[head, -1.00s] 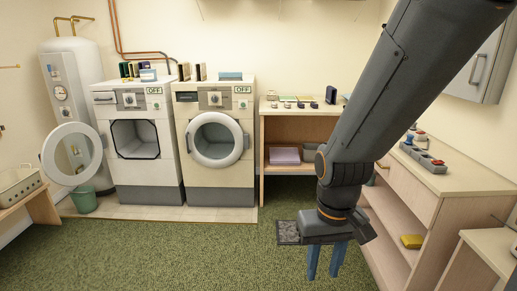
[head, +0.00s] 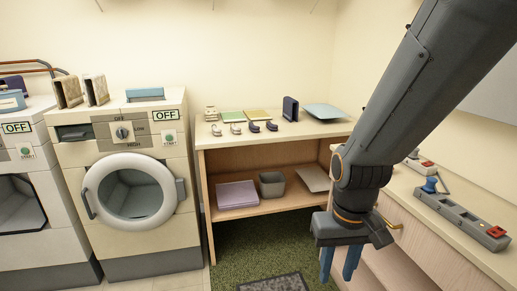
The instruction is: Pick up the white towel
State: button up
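I cannot make out a clearly white towel in the head view. A pale grey flat piece (head: 313,178) lies on the shelf under the back counter; I cannot tell if it is cloth. A lilac folded piece (head: 237,194) lies on the same shelf at its left. A pale blue flat piece (head: 323,111) lies on the counter top. My gripper (head: 339,270) points down in front of the shelf unit's right side. Its two blue fingers are apart, with nothing visible between them.
A front-loading washer (head: 130,220) stands left of the shelf unit (head: 207,215), with another machine (head: 20,200) at the far left. A grey bin (head: 271,184) sits on the shelf. A dark mat (head: 273,284) lies on green carpet.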

aim_at(95, 86)
jog(key=z, duration=0.1)
jog(key=i, duration=0.75)
jog(key=u, duration=3.2)
jog(key=i, duration=2.25)
jog(key=z, duration=0.75)
